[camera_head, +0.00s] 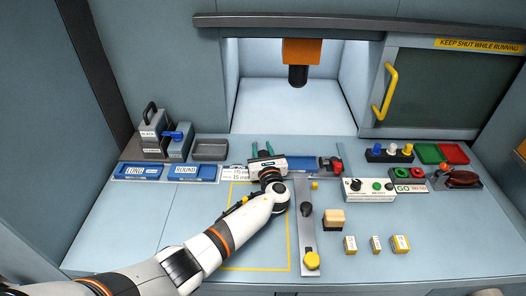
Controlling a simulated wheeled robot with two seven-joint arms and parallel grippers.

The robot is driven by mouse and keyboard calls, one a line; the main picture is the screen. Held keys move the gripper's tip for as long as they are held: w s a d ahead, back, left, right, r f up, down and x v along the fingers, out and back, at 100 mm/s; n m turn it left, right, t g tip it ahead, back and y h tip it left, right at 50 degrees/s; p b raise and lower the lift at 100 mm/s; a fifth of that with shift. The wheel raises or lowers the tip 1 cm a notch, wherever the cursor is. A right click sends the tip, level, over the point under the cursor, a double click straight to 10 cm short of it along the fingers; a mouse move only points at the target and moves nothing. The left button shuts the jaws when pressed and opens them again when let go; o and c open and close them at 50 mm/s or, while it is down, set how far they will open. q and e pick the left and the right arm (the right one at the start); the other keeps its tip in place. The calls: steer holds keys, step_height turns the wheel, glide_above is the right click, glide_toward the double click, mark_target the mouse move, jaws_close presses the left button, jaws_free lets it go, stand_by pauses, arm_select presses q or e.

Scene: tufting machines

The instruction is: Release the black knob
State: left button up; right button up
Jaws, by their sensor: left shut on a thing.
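My left gripper (262,151) reaches in from the lower left to the back middle of the worktop. Another black knob (306,209) stands on a grey metal strip to the right, clear of the gripper. My right gripper is not in view.
A control box (369,190) with knobs stands right of the strip. A wooden-topped block (333,219) and several small yellow-and-white boxes are nearer. Blue trays (193,172) lie left. An orange machine head (301,51) hangs over the back recess. The left front worktop is clear.

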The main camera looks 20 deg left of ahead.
arm_select(q)
steer(key=shift+n+g+y, duration=0.3)
steer(key=shift+y, duration=0.1)
steer(key=o, duration=1)
steer(key=shift+c, duration=0.2)
steer(key=shift+s, duration=0.1)
steer(key=v, duration=0.7)
steer(key=shift+s+d, duration=0.1)
steer(key=shift+s, duration=0.05)
